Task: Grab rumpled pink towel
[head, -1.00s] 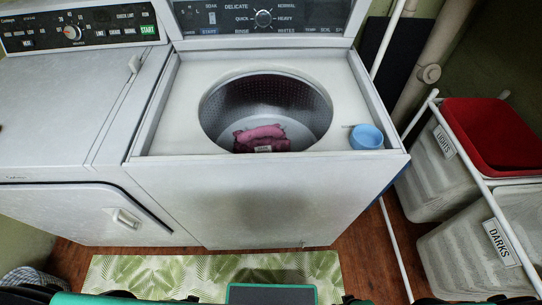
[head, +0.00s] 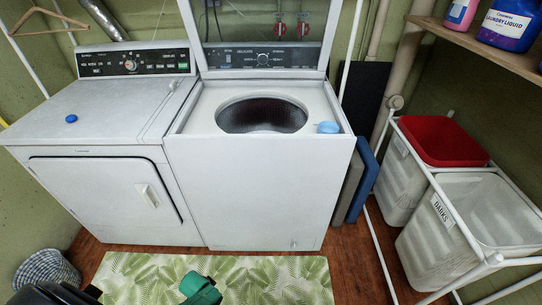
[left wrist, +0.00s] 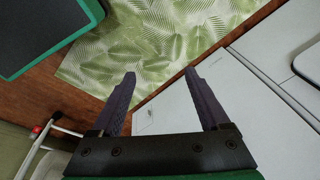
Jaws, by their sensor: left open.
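The top-loading washer (head: 260,195) stands with its lid raised in the head view. Its round drum opening (head: 262,115) shows dark perforated metal, and no pink towel shows from this angle. The lower part of the drum is hidden by the front rim. In the left wrist view, my left gripper (left wrist: 160,72) is open with nothing between its fingers. It points down past a white appliance front towards the floor and leaf-print mat. My right gripper is not in view.
The dryer (head: 110,160) with a blue cap (head: 71,118) stands left. The hampers' white frame (head: 373,222) and a wooden shelf (head: 480,42) are at right. The leaf-print mat (head: 270,280) lies in front.

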